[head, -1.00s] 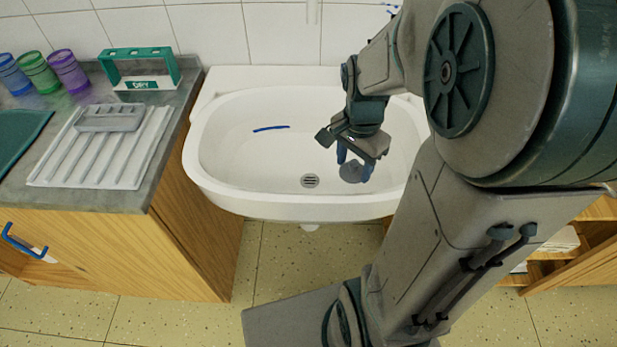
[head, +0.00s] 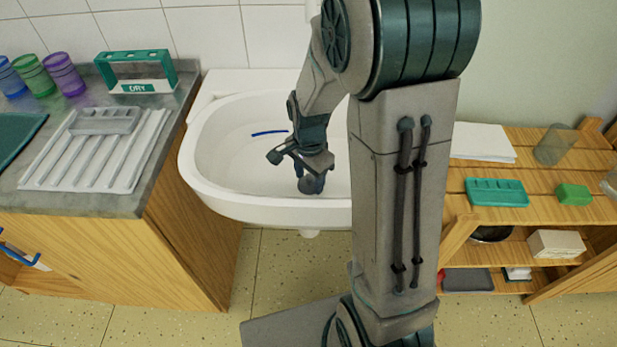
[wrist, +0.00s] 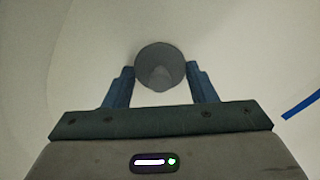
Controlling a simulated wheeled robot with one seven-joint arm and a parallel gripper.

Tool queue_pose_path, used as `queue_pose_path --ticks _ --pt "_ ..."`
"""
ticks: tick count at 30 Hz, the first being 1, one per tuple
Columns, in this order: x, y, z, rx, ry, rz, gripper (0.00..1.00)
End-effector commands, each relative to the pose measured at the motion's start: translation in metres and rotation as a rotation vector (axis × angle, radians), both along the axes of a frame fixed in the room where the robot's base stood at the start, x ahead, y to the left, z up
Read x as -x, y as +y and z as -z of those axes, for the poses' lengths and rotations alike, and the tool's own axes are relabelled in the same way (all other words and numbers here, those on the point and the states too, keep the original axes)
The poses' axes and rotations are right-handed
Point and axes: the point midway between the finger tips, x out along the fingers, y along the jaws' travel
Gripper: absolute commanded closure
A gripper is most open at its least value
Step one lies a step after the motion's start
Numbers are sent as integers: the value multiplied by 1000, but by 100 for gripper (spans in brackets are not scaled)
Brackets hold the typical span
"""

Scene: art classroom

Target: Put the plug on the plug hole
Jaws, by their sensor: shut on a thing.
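My gripper (head: 311,178) hangs down inside the white sink basin (head: 235,150). It is shut on the plug (head: 313,186), a grey round piece that sits between the fingertips. In the wrist view the plug (wrist: 160,62) shows as a grey disc with a raised nub, flanked by my gripper's blue fingers (wrist: 160,82). The plug hole does not show in either view now; my gripper and the plug appear to cover its place. I cannot tell whether the plug touches the basin floor.
A blue stroke (head: 269,133) lies on the basin's back wall. A counter with a ribbed draining tray (head: 95,150), cups and a green DRY rack (head: 137,72) stands to the left. A wooden shelf (head: 540,147) with small items stands to the right. My arm hides the basin's right side.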

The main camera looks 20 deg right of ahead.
Motion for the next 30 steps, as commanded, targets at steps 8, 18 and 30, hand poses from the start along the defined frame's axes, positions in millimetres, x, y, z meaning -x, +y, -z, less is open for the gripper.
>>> queue_pose_path --ticks 8,18,30 --pt "0 0 2 0 -1 -1 71" --pt "0 0 2 0 -1 -1 27" --pt "-1 0 -45 1 -7 -1 27"
